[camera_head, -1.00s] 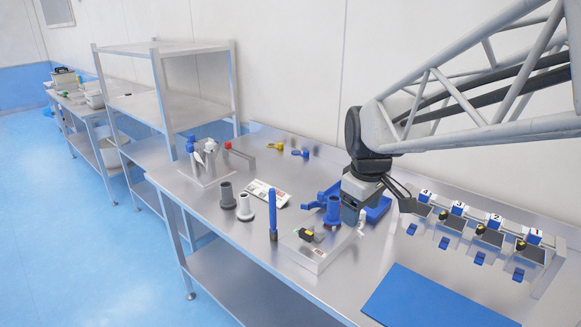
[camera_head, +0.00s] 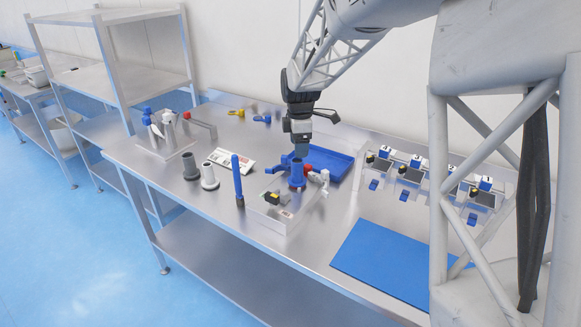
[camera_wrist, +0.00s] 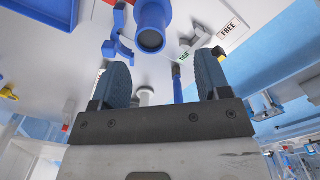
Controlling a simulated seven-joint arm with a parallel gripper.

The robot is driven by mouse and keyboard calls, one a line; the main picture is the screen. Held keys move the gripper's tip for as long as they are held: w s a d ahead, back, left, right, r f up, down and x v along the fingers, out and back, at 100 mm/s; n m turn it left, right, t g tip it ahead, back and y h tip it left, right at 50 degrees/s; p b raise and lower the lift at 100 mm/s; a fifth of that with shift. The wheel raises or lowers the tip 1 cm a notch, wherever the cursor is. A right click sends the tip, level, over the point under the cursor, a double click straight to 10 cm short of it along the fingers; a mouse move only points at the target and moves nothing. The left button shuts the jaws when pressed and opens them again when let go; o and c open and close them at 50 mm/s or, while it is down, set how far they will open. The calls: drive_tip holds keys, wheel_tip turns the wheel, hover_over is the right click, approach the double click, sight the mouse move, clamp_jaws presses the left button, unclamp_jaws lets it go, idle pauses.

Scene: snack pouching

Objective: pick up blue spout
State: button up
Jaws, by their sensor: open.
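The blue spout (camera_head: 297,175) is a tube with a wide base, standing upright on the bench behind a metal box. My gripper (camera_head: 302,152) points down just above the spout's top in the head view. In the wrist view my gripper (camera_wrist: 162,75) is open, its two fingers wide apart with nothing between them. The spout also shows there, its round dark mouth (camera_wrist: 150,38) beyond the fingertips. I cannot tell from the head view whether the fingers touch it. A blue bracket-like part (camera_wrist: 117,45) lies close beside the spout.
A grey spout (camera_head: 191,167) and a white spout (camera_head: 209,177) stand to the left. A blue rod (camera_head: 237,178) stands left of the metal box (camera_head: 285,212). A blue tray (camera_head: 335,162) lies behind right, a blue mat (camera_head: 395,265) in front right. Several small stations (camera_head: 410,174) line the right.

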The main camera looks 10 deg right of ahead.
sight(298, 160)
drive_tip(key=shift+w+f+n, duration=0.3)
drive_tip(key=shift+w+f, duration=0.15)
drive_tip(key=shift+w, duration=0.25)
drive_tip(key=shift+f, duration=1.25)
drive_tip(key=shift+f, duration=0.1)
drive_tip(key=shift+f, duration=2.5)
drive_tip(key=shift+c, duration=0.5)
drive_tip(key=c, duration=1)
